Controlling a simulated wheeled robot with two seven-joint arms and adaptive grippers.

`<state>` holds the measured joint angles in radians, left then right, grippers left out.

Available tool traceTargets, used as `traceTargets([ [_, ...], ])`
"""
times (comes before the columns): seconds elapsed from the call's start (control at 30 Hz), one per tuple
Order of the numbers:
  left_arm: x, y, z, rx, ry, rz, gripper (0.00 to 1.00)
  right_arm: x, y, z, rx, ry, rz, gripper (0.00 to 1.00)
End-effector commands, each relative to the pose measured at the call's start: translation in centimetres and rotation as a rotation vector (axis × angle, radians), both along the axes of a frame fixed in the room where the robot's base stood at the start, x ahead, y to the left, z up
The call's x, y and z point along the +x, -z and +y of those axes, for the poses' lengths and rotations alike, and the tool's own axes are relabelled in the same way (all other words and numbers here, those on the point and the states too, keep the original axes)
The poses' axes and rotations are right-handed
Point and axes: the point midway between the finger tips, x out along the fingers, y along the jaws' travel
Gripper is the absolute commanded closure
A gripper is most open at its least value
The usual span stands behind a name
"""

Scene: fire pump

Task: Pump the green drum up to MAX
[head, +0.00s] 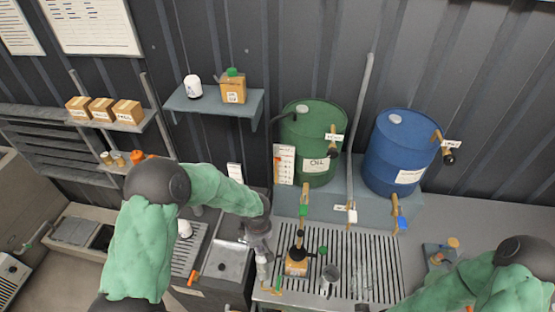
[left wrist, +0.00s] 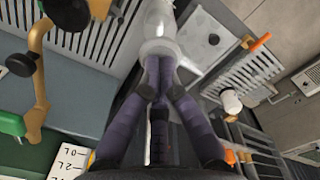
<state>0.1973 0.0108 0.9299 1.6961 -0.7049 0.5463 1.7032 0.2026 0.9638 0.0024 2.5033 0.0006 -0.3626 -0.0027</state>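The green drum (head: 316,132) stands on a blue-grey ledge against the back wall. A white gauge card (head: 284,165) hangs at its left; part of a card with litre marks shows in the left wrist view (left wrist: 68,162). My left gripper (head: 262,252) is low in front of the drum, left of the slatted grate. Its purple fingers (left wrist: 158,72) are drawn together at a pale, partly see-through piece with a round collar (left wrist: 160,47). I cannot tell whether they grip it. My right gripper is outside the view; only my right arm shows at lower right.
A blue drum (head: 400,150) stands to the right. A box with a black top (head: 297,264) and a grey cup (head: 330,275) stand on the grate (head: 375,262).

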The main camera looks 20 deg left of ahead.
Motion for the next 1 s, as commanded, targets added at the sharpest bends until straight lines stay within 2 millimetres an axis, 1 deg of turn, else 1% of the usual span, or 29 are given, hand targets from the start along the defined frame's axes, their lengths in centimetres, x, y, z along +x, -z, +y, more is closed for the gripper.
traceTargets([
  [1.0, -0.1, 3.6, 0.0, -0.001, 0.002, 0.002, 1.0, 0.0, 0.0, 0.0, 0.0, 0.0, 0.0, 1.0],
])
